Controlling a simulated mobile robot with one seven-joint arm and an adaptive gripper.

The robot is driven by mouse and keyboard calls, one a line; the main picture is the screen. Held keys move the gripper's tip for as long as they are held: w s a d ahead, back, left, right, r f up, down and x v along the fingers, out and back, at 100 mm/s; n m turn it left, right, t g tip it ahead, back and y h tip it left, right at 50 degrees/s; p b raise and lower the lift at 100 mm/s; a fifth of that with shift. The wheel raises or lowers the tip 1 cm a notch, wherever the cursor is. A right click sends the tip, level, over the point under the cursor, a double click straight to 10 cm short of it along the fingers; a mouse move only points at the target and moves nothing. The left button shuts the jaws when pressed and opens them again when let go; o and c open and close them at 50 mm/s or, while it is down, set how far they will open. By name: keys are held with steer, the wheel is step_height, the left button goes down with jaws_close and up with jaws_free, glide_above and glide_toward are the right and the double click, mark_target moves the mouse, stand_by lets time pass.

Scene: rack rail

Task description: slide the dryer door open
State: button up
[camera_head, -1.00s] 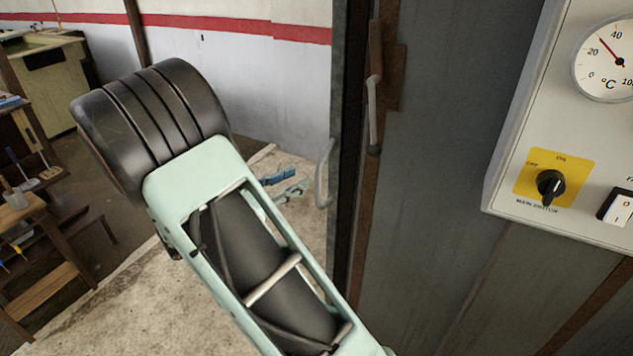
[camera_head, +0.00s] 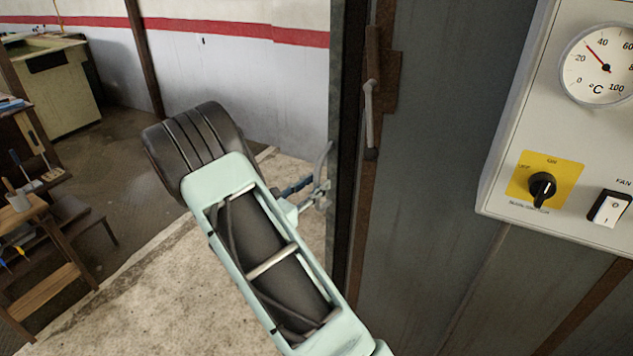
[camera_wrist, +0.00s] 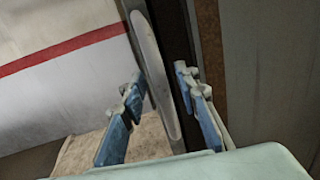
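The dryer door (camera_head: 340,60) shows nearly edge-on as a dark upright strip beside the grey cabinet wall. Its pale grey curved handle (camera_head: 323,160) sticks out to the left; it also shows in the wrist view as a long upright bar (camera_wrist: 152,65). My gripper (camera_head: 312,195) is at the lower part of the handle, partly hidden behind my arm in the head view. In the wrist view my gripper (camera_wrist: 160,77) is open, with one blue-and-grey finger on each side of the handle. I see a gap to the right finger; whether the left finger touches is unclear.
A rusty latch (camera_head: 371,100) with a hanging lever is on the cabinet to the right of the door edge. A control box (camera_head: 500,120) with gauge and switches stands out further right. A wooden rack (camera_head: 45,270) with tools is at the left. Concrete floor between is clear.

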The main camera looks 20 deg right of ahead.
steer(key=shift+w+d, duration=0.25)
steer(key=shift+d, duration=0.2)
jaws_close()
